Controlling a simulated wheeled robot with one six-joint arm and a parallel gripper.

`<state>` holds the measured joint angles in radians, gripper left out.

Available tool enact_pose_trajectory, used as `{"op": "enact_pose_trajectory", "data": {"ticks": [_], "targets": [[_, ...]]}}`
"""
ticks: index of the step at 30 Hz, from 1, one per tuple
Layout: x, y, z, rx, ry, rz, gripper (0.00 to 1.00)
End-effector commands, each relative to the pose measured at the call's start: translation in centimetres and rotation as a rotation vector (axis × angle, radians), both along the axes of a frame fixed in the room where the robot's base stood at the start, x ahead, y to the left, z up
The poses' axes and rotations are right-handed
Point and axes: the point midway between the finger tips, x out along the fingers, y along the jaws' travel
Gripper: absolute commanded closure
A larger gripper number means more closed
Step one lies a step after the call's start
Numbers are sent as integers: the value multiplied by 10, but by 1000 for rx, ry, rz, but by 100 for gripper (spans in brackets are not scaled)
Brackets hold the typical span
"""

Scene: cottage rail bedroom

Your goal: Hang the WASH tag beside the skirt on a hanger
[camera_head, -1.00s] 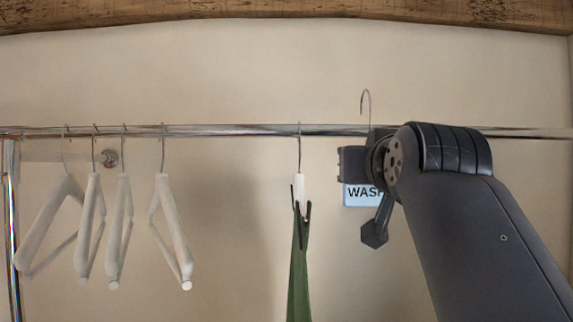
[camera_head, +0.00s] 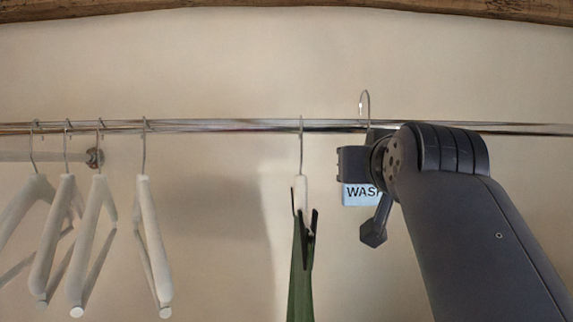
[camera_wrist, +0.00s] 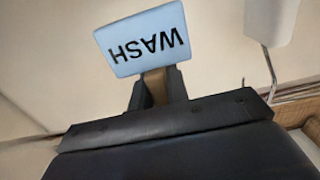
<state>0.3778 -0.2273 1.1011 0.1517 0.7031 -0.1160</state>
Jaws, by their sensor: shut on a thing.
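The WASH tag (camera_head: 361,194) is a light blue card with black letters, partly hidden behind my arm in the head view. Its metal hook (camera_head: 365,103) rises above the rail. My gripper (camera_wrist: 158,84) is shut on the tag, which shows upside down in the wrist view (camera_wrist: 142,40). A green skirt (camera_head: 300,275) hangs from dark clips on a white hanger (camera_head: 301,190), left of my gripper with a gap between. Whether the tag's hook is in front of, over or behind the rail cannot be told.
A chrome rail (camera_head: 220,126) runs across the view. Several empty white hangers (camera_head: 152,240) hang on it at the left. The rail between these and the skirt is clear. A wooden beam (camera_head: 450,10) crosses the top, and a plain wall is behind.

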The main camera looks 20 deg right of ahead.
Motion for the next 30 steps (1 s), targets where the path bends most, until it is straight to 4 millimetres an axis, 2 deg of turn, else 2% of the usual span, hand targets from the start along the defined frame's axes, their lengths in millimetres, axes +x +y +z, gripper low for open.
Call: {"op": "enact_pose_trajectory", "data": {"ticks": [3,18,30], "targets": [[0,-1,0,0,0,-1,100],[13,-2,-36,0,1,3,100],[14,-2,-38,0,0,3,100]]}}
